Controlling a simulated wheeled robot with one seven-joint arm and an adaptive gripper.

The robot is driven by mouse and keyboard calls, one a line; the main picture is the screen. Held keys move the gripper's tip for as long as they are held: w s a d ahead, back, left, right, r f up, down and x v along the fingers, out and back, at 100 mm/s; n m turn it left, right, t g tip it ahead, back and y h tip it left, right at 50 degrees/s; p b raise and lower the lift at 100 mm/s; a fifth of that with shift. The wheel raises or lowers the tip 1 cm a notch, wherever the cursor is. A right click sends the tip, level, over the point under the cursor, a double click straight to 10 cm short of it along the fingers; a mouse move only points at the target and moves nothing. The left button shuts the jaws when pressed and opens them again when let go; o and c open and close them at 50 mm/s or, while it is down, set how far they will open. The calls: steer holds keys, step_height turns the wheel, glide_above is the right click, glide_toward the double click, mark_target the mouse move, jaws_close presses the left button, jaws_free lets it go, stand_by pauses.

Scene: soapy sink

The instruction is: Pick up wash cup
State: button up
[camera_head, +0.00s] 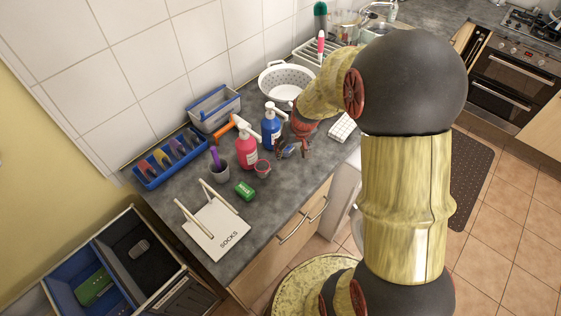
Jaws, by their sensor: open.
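Two cups stand on the dark grey counter (177,188), and I cannot tell which is the wash cup. One is a small cup with a red rim (262,169), in front of the pink pump bottle. The other is a grey cup (220,172) with a purple-handled tool standing in it. My gripper (292,147) is open above the counter, to the right of and beyond the red-rimmed cup, apart from it. A small blue item (289,152) shows near the fingers; I cannot tell whether they touch it.
A pink pump bottle (247,151) and a blue pump bottle (270,128) stand close behind the red-rimmed cup. A green box (245,190), a SOCKS board (213,232), a blue tray (157,178) and a white colander (305,78) are also on the counter. Bare counter shows right of the green box.

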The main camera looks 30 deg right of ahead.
steer(key=w, duration=0.2)
steer(key=w+d+f+t, duration=0.1)
steer(key=shift+w+n, duration=0.1)
steer(key=shift+n, duration=0.3)
steer(key=b+x, duration=0.1)
steer(key=x, duration=0.4)
steer(key=shift+w+d+f, duration=0.15)
steer(key=c, duration=0.3)
steer(key=c, duration=0.7)
